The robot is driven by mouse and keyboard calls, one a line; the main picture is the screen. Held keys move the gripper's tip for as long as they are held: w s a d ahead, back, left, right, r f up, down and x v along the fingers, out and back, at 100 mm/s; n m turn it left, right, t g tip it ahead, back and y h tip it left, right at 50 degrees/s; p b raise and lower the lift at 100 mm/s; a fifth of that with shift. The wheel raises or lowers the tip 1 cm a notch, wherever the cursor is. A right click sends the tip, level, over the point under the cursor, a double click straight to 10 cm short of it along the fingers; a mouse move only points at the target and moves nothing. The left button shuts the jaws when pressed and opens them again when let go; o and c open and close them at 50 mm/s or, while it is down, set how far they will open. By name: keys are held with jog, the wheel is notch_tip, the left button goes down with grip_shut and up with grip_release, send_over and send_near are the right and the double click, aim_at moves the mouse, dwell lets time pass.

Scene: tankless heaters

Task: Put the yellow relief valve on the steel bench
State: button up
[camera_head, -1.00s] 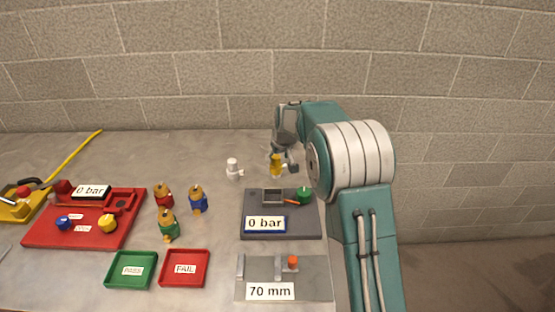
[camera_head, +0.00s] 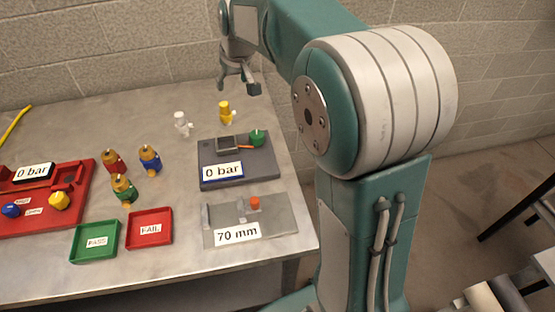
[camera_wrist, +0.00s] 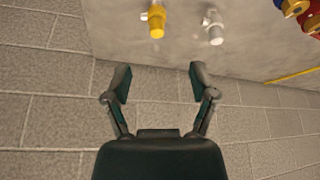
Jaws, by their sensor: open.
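The yellow relief valve (camera_head: 225,112) stands upright on the steel bench (camera_head: 60,135), behind the grey test block. It also shows at the top of the wrist view (camera_wrist: 156,22). My gripper (camera_head: 242,84) is open and empty, raised above the bench's back edge, apart from the valve. In the wrist view, my gripper's two fingers (camera_wrist: 158,84) are spread wide, with nothing between them.
A white valve (camera_head: 182,124) stands left of the yellow one. The grey block (camera_head: 236,170) with a "0 bar" label is in front. Several coloured valves (camera_head: 150,158), a green PASS tray (camera_head: 76,252) and a red FAIL tray (camera_head: 133,240) stand further left. A block wall is behind.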

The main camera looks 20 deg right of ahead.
jog(key=s+r, duration=0.2)
jog(key=s, duration=0.7)
jog(key=s+r, duration=0.2)
jog(key=s, duration=0.6)
jog(key=s+f+m, duration=0.1)
jog(key=s+f, duration=0.1)
jog(key=s, duration=0.5)
jog(key=s+f, duration=0.3)
jog(key=s, duration=0.4)
jog(key=shift+s+a+m+t+h, duration=0.25)
jog(key=shift+m+t+h, duration=0.05)
jog(key=shift+m+t, duration=0.1)
